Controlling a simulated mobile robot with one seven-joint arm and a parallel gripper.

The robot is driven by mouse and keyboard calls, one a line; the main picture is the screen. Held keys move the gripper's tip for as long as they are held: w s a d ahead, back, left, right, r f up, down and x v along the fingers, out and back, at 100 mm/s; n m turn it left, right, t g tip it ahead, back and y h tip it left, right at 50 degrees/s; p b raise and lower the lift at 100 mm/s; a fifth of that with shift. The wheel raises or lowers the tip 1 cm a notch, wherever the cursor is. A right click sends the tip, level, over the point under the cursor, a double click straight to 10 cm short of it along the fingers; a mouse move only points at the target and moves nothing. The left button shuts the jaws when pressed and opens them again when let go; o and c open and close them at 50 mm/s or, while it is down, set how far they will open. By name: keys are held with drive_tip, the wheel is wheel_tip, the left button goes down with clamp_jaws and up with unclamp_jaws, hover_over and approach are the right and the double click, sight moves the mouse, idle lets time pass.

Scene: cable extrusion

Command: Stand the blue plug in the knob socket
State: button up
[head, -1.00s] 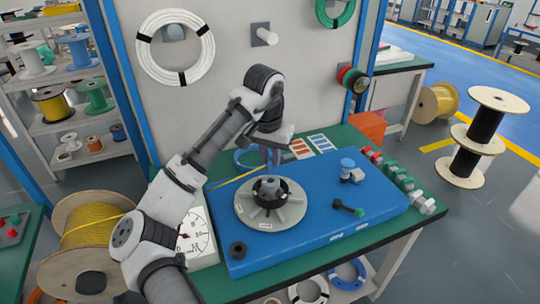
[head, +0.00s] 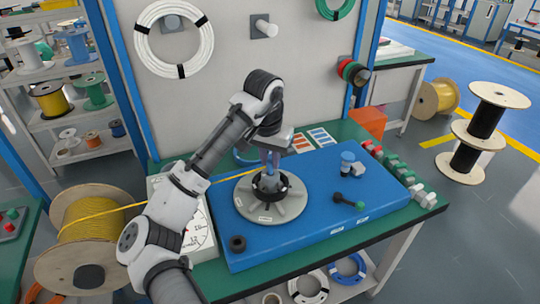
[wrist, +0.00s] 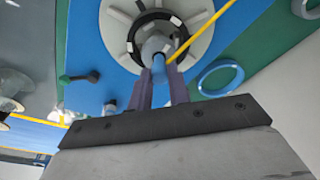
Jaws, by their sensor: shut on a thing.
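My gripper (wrist: 160,73) is shut on the blue plug (wrist: 157,48), which stands roughly upright between the fingertips. In the head view the gripper (head: 271,163) is directly above the grey round knob disc (head: 291,206) on the blue bench box. The knob socket is the black hub (head: 259,190) at the disc's middle. The plug's lower end is at the hub's opening; I cannot tell how deep it sits. In the wrist view the plug overlaps the black hub (wrist: 135,38) and hides most of its opening.
A yellow cable (head: 235,178) runs close beside the plug.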

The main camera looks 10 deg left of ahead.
drive_tip(key=shift+f, duration=0.4)
drive_tip(key=shift+f, duration=0.4)
idle(0.4)
drive_tip(key=o, duration=0.8)
wheel_tip(320, 180, up, 8)
drive_tip(key=p, duration=0.8)
drive_tip(key=shift+r+p, duration=0.1)
drive_tip(key=shift+p, duration=0.2)
